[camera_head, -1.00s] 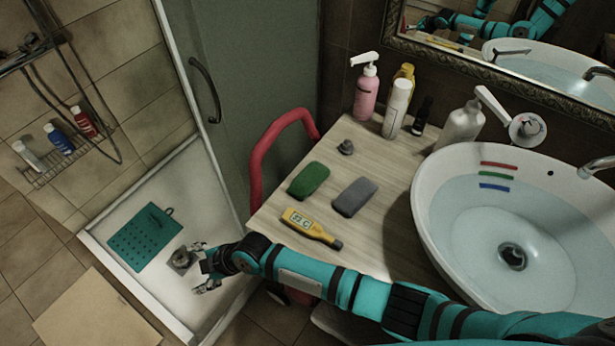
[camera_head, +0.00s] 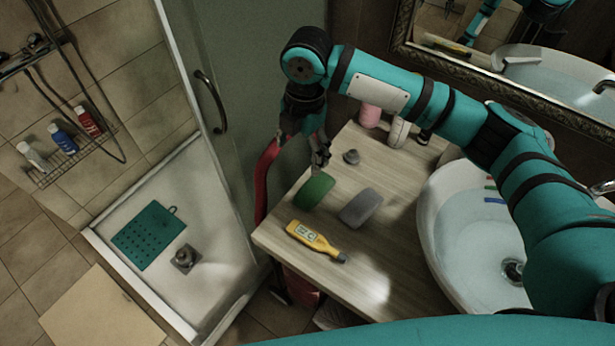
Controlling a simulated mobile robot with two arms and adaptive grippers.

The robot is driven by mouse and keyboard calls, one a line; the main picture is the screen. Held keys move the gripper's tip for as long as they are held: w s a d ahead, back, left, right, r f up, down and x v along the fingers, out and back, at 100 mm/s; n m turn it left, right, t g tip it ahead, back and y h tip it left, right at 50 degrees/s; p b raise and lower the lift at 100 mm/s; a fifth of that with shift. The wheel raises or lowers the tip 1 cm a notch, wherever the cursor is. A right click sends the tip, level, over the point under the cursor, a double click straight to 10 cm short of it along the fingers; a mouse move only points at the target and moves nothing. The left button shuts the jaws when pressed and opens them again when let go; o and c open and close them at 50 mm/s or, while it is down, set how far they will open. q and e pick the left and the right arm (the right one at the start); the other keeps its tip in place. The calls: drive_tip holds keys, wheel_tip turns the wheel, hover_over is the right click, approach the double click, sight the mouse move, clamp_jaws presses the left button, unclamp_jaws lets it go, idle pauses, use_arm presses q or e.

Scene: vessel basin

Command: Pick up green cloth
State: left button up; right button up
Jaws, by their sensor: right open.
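The green cloth (camera_head: 314,190), a rounded green block shape, lies on the wooden counter (camera_head: 375,270) near its left edge. My right gripper (camera_head: 304,150) hangs just above and behind it in the picture, fingers pointing down. It is open and holds nothing. One finger ends close to the far end of the cloth; I cannot tell whether they touch. My left gripper is not in view.
A grey block (camera_head: 360,207) lies right of the cloth, a yellow bottle (camera_head: 315,240) in front. A small dark knob (camera_head: 351,156) and pink bottle (camera_head: 370,116) stand behind. The basin (camera_head: 470,260) is at right. A teal perforated mat (camera_head: 148,234) lies in the shower.

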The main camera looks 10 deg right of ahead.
wheel_tip(320, 180, up, 2)
drive_tip(key=d, duration=0.2)
drive_tip(key=p, duration=0.3)
hover_over(315, 186)
drive_tip(key=shift+h, duration=0.4)
drive_tip(key=f, duration=1.1)
drive_tip(key=shift+a+f, duration=0.2)
drive_tip(key=shift+f, duration=0.35)
drive_tip(key=f+p, duration=0.1)
drive_tip(key=f, duration=0.2)
drive_tip(key=shift+d+f+p, duration=0.2)
drive_tip(key=shift+f+p, duration=0.15)
drive_tip(key=shift+p, duration=0.05)
drive_tip(key=shift+f, duration=0.45)
